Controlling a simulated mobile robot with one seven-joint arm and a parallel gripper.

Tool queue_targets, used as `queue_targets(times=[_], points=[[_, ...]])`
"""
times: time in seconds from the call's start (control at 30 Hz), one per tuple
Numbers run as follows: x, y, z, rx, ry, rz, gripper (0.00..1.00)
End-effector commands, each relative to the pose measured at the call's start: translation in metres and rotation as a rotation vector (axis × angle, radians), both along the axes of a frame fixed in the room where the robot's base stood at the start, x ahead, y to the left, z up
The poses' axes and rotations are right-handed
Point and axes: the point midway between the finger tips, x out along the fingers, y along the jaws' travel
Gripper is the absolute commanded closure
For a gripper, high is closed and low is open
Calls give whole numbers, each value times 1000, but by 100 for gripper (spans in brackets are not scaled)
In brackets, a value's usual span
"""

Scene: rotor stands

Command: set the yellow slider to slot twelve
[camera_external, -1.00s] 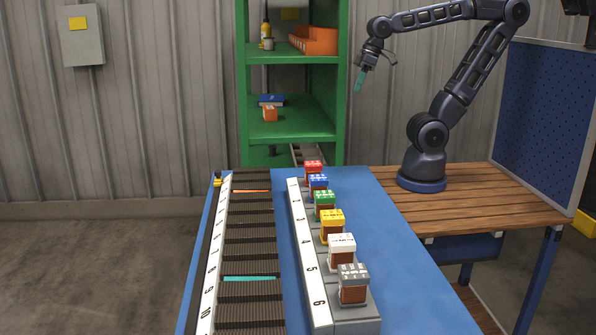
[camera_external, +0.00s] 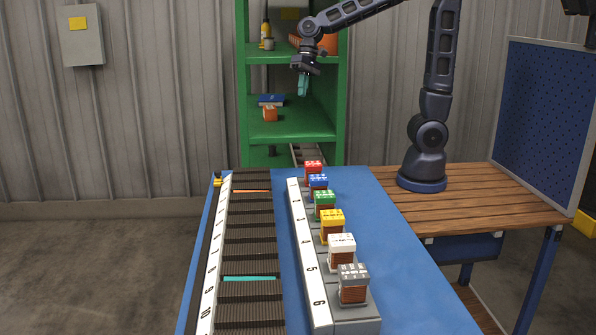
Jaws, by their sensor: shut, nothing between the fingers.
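A small yellow piece (camera_external: 217,180), which looks like the yellow slider, sits at the far end of the dark rail along the left edge of the blue bench. Beside it runs a white numbered strip (camera_external: 212,265); its readable numbers go up to 10 near the bottom edge of the picture, and number twelve is not in view. Next to the strip is a dark ribbed bed of slots (camera_external: 249,257). My gripper (camera_external: 303,92), with teal fingers, is shut and empty, held high in front of the green shelf, well above the bench and right of the yellow piece.
A grey rack (camera_external: 350,315) numbered to 6 holds several capped blocks, including a yellow-capped block (camera_external: 333,227). An orange strip (camera_external: 249,190) and a teal strip (camera_external: 249,279) lie across the ribbed bed. The blue bench surface (camera_external: 410,275) right of the rack is clear.

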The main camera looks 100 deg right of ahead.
Motion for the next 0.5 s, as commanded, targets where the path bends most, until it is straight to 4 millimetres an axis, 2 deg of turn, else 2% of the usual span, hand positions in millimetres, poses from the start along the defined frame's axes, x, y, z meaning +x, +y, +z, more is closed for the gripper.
queue_targets(times=[0.1,0.5], points=[[26,-4,-10,48,40,-69,100],[109,-17,-49,209,180,-304,100]])
